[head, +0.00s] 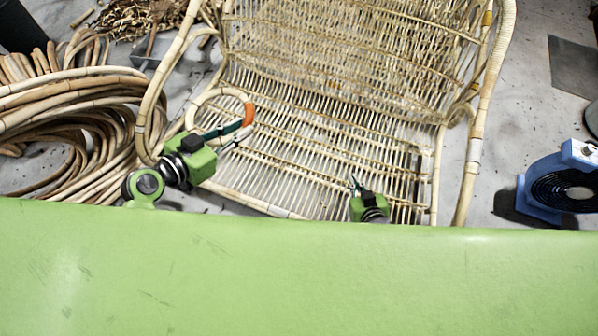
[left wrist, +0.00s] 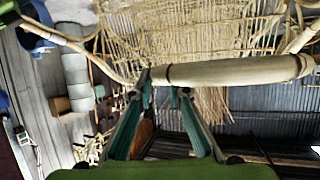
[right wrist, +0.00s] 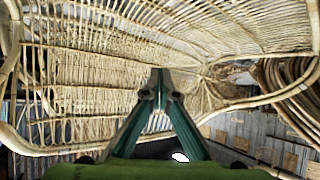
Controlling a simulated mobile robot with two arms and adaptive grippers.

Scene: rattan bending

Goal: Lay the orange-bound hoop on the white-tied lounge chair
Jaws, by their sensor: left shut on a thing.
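The hoop (head: 208,97) is a pale cane ring with an orange binding (head: 249,114) on its right side. My left gripper (head: 234,130) is shut on the hoop's lower right side, beside the binding. In the head view the ring overlaps the left edge of the lounge chair's slatted seat; its height above the seat is unclear. In the left wrist view, a pale cane (left wrist: 230,71) crosses beyond the fingertips. The lounge chair (head: 330,125) is woven rattan with pale bands on its frame. My right gripper (head: 356,184) appears shut and empty, over the seat's front right part.
Coiled rattan canes (head: 75,120) lie left of the chair. A blue device with a black coil (head: 560,182) stands on the floor at the right. A dark flat plate (head: 573,66) lies at the upper right. The middle of the seat is clear.

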